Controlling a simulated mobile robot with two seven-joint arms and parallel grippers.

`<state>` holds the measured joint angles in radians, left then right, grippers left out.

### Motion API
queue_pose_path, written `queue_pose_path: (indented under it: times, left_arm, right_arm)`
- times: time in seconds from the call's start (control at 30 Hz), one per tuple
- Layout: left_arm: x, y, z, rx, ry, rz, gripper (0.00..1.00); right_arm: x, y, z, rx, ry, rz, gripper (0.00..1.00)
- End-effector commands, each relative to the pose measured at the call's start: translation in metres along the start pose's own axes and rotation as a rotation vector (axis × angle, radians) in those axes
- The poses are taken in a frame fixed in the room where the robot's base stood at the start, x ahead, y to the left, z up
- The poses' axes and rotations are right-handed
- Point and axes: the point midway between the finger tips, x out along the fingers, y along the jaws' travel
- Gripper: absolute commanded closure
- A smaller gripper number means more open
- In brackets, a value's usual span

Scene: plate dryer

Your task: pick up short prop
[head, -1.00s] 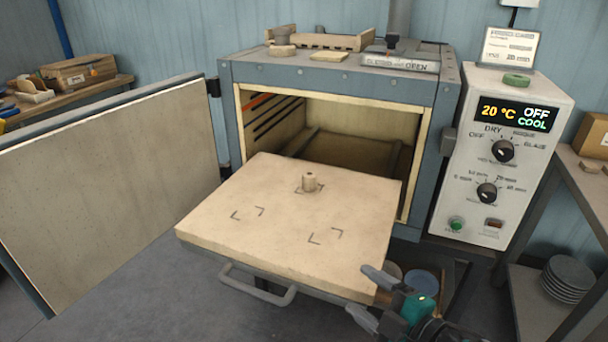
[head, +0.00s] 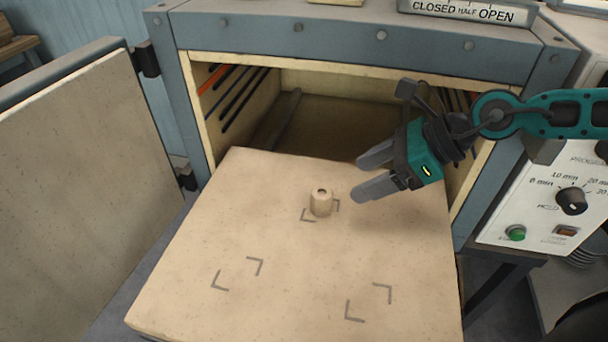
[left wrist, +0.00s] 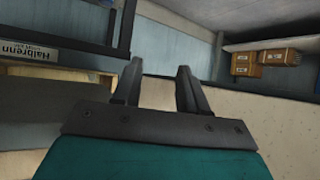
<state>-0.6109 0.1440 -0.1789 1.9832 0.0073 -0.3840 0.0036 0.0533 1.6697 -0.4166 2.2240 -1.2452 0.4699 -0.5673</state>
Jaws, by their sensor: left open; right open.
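The short prop (head: 321,203) is a small beige cylinder with a hole in its top. It stands upright inside the back bracket marks on the pulled-out shelf slab (head: 180,285). My right gripper (head: 362,178) is open and empty, just right of the prop and above the slab, with its fingers pointing left toward the prop. It looks apart from the prop. My left gripper (left wrist: 160,72) is open with nothing between its fingers in the left wrist view; it is not in the head view.
The dryer opening (head: 330,120) is behind the slab. The open door (head: 80,190) stands at the left and the control panel (head: 550,205) at the right. Two more bracket marks on the slab's front part are empty. Boxes (left wrist: 262,62) show in the left wrist view.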

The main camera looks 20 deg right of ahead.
Motion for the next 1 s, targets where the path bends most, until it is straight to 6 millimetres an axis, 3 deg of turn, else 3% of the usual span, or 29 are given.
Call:
queue_pose_path:
  times: [0.17,0.4,1.0]
  left_arm:
    - [0.001,0.001,0.003,0.000,-0.002,0.002,0.57]
    - [0.004,0.004,0.009,-0.003,-0.008,0.010,0.57]
    - [0.005,0.006,0.004,-0.003,0.000,0.016,0.57]
  right_arm:
    - [-0.001,-0.002,-0.004,-0.050,0.032,-0.011,0.29]
    - [0.019,-0.002,-0.004,-0.049,0.028,-0.008,0.29]
    - [0.071,-0.004,-0.006,-0.045,0.032,-0.012,0.29]
